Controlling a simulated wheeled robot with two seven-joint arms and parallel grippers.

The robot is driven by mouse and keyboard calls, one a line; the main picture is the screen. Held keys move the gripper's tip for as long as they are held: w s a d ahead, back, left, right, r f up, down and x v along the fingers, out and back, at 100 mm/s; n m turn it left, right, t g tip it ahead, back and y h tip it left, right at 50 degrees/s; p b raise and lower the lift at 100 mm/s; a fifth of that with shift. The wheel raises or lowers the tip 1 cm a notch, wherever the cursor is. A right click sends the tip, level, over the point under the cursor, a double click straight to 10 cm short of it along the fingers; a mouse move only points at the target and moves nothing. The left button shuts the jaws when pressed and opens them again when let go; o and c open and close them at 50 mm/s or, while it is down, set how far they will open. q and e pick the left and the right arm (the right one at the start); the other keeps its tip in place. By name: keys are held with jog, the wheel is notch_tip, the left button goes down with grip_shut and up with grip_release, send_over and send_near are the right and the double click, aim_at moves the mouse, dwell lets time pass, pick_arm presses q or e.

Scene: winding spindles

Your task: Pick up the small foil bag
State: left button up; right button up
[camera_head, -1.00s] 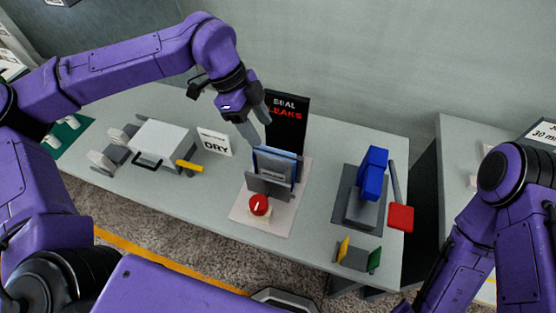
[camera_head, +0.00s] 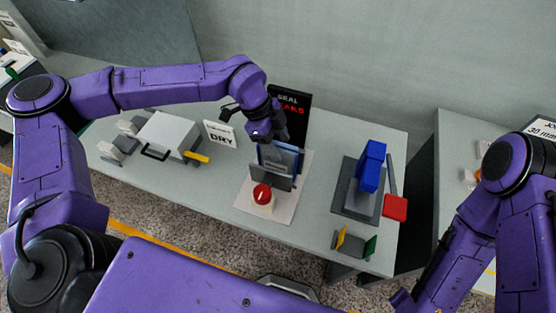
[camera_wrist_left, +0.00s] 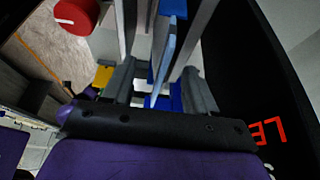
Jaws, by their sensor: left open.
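A thin, light-blue flat piece (camera_wrist_left: 163,60) stands upright between grey plates in the left wrist view. It looks like the small foil bag, but I cannot be sure. In the head view, a blue-edged piece (camera_head: 279,155) stands in the grey holder (camera_head: 268,180) of the seal tester, partly covered by the front plate. My left gripper (camera_wrist_left: 160,90) is open, with a finger on each side of the light-blue piece. In the head view, my left gripper (camera_head: 265,137) is right above the holder. I cannot tell whether the fingers touch it. My right gripper does not show.
A red button (camera_head: 262,194) sits in front of the holder. The black "SEAL LEAKS" sign (camera_head: 293,118) stands close behind. The "DRY" sign (camera_head: 220,136) and white box (camera_head: 163,135) are left, the blue block device (camera_head: 371,167) right.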

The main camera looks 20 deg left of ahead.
pick_arm(q)
jog(key=shift+f, duration=0.15)
grip_shut()
dwell(0.4)
